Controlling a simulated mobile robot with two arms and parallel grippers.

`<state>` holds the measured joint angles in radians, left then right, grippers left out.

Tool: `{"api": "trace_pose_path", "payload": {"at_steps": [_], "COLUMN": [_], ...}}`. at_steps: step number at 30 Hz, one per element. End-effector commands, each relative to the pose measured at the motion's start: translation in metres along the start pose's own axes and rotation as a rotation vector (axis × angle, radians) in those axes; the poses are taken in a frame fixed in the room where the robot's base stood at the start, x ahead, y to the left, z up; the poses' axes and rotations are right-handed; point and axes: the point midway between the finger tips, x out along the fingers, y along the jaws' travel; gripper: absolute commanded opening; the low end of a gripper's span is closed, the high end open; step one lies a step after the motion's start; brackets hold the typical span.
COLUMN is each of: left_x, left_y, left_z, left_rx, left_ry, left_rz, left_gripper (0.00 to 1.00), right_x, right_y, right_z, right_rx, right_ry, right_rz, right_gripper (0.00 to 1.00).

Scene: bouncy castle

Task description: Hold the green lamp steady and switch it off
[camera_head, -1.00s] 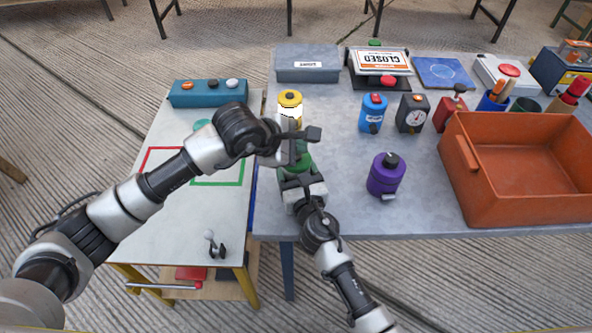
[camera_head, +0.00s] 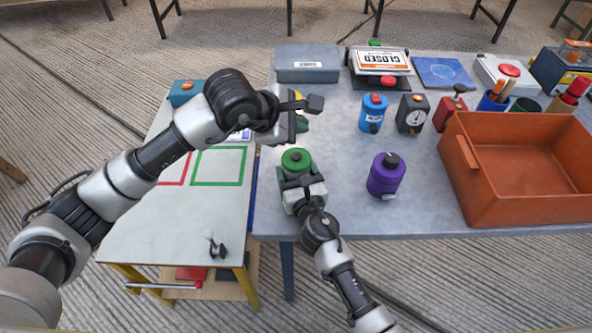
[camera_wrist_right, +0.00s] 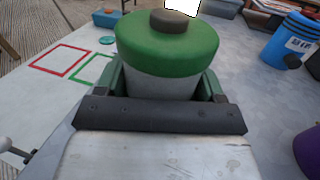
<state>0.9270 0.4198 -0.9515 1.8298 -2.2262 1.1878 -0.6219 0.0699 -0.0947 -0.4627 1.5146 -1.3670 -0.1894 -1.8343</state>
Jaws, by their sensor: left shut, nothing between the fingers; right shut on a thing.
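The green lamp (camera_head: 296,159) stands upright at the near left corner of the grey table. In the right wrist view it shows a green cap (camera_wrist_right: 165,57), a dark brown knob on top and a dull pale grey body. My right gripper (camera_head: 300,183) is shut around its body from the near side. My left gripper (camera_head: 290,130) is shut and empty, above and behind the lamp and apart from it in the picture. The left gripper hides most of the yellow lamp behind. Only the green lamp's near body is hidden, by my right gripper.
A purple lamp-like canister (camera_head: 386,175) stands right of the green lamp, with an orange bin (camera_head: 520,200) beyond it. A blue canister (camera_head: 373,113) and a dark gauge (camera_head: 413,114) stand farther back. A low white side table (camera_head: 170,225) adjoins at left.

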Motion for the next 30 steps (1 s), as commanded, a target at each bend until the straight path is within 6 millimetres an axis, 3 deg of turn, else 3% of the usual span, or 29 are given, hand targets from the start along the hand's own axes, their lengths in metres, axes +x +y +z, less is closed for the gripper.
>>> {"api": "trace_pose_path", "payload": {"at_steps": [12, 13, 18, 30], "left_x": [-0.0032, -0.0031, -0.0031, -0.003], "left_y": [0.0018, 0.0018, 0.0018, 0.0017], "left_z": [0.0027, 0.0026, 0.0026, 0.0025], "left_rx": [0.0, 0.0, 0.0, 0.0], "left_ry": [-0.001, -0.001, -0.001, 0.0], "left_rz": [-0.001, -0.001, -0.001, -0.001], "left_gripper": [0.0, 0.0, 0.0, 0.0], "right_x": [0.0, 0.0, 0.0, -0.0085], "right_y": [-0.0001, -0.0001, -0.0001, -0.0004], "right_z": [0.0, 0.0, 0.0, -0.0009], "right_rx": [-0.001, -0.001, -0.001, -0.001], "right_ry": [0.0, 0.0, 0.0, 0.001], "right_rz": [0.0, 0.0, 0.0, -0.001], "right_gripper": [0.34, 0.7, 0.96, 0.98]}}
